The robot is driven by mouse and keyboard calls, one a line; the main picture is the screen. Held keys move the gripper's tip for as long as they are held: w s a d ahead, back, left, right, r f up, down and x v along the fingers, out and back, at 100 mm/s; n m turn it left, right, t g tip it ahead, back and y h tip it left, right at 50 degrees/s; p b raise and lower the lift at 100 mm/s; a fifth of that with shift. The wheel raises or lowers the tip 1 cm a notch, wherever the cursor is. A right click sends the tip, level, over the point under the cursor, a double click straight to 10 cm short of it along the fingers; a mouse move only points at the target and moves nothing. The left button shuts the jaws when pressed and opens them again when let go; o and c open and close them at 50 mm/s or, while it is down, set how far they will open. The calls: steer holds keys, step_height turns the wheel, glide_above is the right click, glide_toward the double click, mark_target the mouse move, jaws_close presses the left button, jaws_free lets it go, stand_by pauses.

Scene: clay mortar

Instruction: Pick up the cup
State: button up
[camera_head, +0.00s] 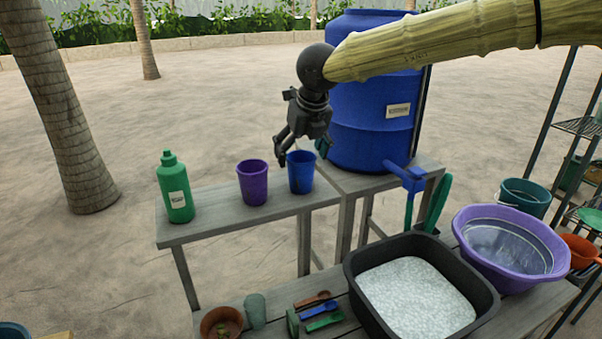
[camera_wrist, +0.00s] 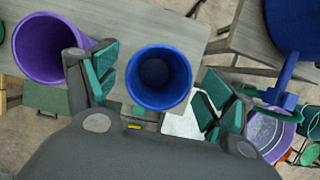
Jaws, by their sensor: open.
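A blue cup (camera_head: 301,174) stands upright on the narrow grey wooden table, with a purple cup (camera_head: 252,184) to its left. My gripper (camera_head: 302,153) is over the blue cup's rim, pointing down. In the wrist view my gripper (camera_wrist: 155,95) is open, and the blue cup (camera_wrist: 158,78) shows from above between its two green-padded fingers. The purple cup (camera_wrist: 48,48) lies outside the left finger in that view and is partly hidden by it. I cannot tell whether a finger touches the blue cup.
A green bottle (camera_head: 175,188) stands at the table's left end. A large blue barrel (camera_head: 372,110) with a tap is close behind the gripper on the right. In front, a black tub (camera_head: 352,262) of white grains and a purple basin (camera_head: 470,222) stand on a lower table.

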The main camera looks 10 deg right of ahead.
steer(key=shift+w+f+p, duration=0.1)
steer(key=shift+f+p, duration=0.2)
steer(key=shift+f, duration=0.3)
steer(key=shift+p+x, duration=0.8)
steer(key=shift+x, duration=1.5)
steer(key=shift+d, duration=0.1)
steer(key=shift+c, duration=0.2)
steer(key=c, duration=1)
